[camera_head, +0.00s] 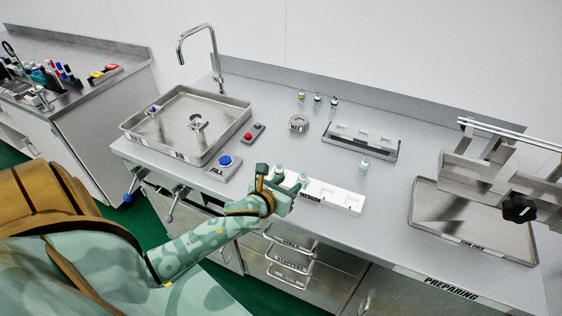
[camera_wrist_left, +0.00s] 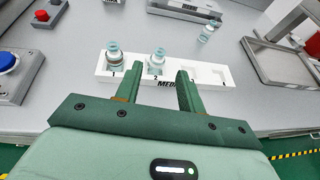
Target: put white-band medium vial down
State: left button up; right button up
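The white rack marked MEDIUM (camera_head: 345,199) stands near the counter's front edge; it also shows in the left wrist view (camera_wrist_left: 219,82). A vial with a pale, seemingly white band (camera_wrist_left: 157,61) stands upright in slot 2. A vial with a brownish band (camera_wrist_left: 115,58) stands in slot 1. The two right slots are empty. My left gripper (camera_head: 284,193) is at the rack's front left. In the left wrist view its fingers (camera_wrist_left: 157,80) are apart and hold nothing, with the slot 2 vial just beyond the gap. My right gripper is not in view.
A lone vial (camera_head: 364,166) stands behind the rack. Several-slot metal rack (camera_head: 381,152), round holder (camera_head: 298,123) and small vials (camera_head: 318,99) are farther back. A blue-button box (camera_head: 223,167) and steel basin (camera_head: 143,127) lie left, a tray (camera_head: 470,215) right.

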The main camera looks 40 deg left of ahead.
pick_arm(q)
jog(key=v, duration=0.3)
jog(key=shift+s, duration=0.1)
